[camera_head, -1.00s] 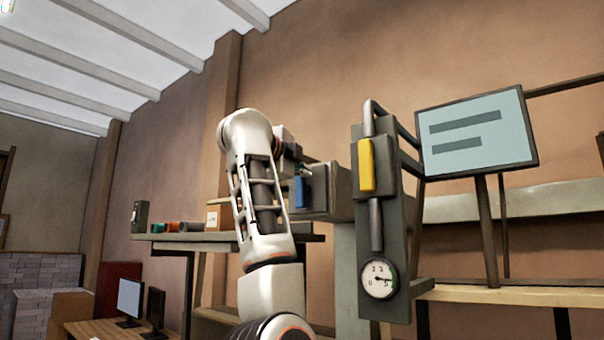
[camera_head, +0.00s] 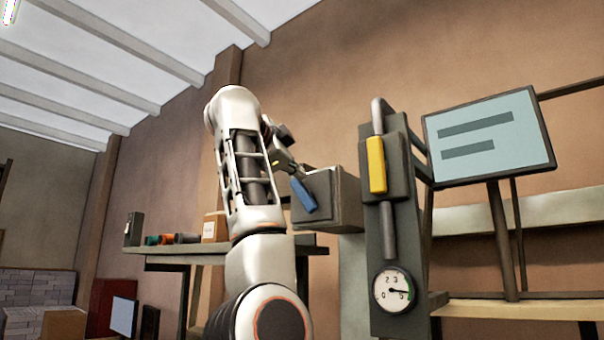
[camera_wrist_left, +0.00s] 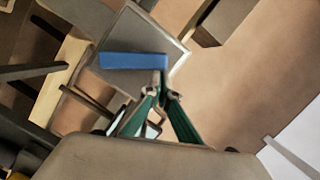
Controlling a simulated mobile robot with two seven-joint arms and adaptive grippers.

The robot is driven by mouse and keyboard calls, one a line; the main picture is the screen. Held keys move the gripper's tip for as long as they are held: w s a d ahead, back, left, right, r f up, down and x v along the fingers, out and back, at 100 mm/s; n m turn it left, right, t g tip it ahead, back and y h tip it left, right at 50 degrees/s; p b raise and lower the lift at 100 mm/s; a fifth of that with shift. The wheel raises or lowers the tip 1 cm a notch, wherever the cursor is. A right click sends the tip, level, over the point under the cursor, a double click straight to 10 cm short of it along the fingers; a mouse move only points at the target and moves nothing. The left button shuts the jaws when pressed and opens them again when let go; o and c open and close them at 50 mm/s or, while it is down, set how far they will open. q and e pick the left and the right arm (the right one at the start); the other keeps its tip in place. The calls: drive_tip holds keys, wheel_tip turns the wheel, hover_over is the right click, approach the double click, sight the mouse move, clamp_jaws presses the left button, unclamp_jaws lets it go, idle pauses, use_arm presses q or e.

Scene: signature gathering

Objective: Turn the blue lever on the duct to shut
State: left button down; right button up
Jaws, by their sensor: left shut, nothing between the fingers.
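The blue lever (camera_head: 304,195) is on the front plate of the grey duct box (camera_head: 347,197), in the middle of the head view. It is tilted, with its upper end leaning left. In the left wrist view the blue lever (camera_wrist_left: 133,60) lies across the grey plate (camera_wrist_left: 130,32). My left gripper (camera_head: 300,172) is shut and empty at the lever's upper end. In the left wrist view the closed fingertips (camera_wrist_left: 166,88) are at the lever's right end; I cannot tell whether they touch it. My right gripper is not in view.
A grey panel (camera_head: 381,235) with a yellow lever (camera_head: 376,164) and a round gauge (camera_head: 394,291) stands right of the duct. A sign board (camera_head: 489,135) is farther right. A shelf (camera_head: 205,245) with small items is behind my left arm.

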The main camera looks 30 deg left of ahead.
sight(291, 181)
use_arm(q)
drive_tip(key=a+n, duration=0.1)
drive_tip(key=n, duration=0.1)
drive_tip(key=a+f+n+g+h, duration=0.1)
drive_tip(key=a+n, duration=0.1)
drive_tip(key=n, duration=0.1)
drive_tip(key=shift+h, duration=0.3)
drive_tip(key=shift+w+a+f+n+h+b, duration=0.1)
drive_tip(key=shift+a+f+n+h+b, duration=0.35)
drive_tip(key=shift+n, duration=0.75)
drive_tip(key=shift+a+f, duration=0.1)
drive_tip(key=shift+a, duration=0.1)
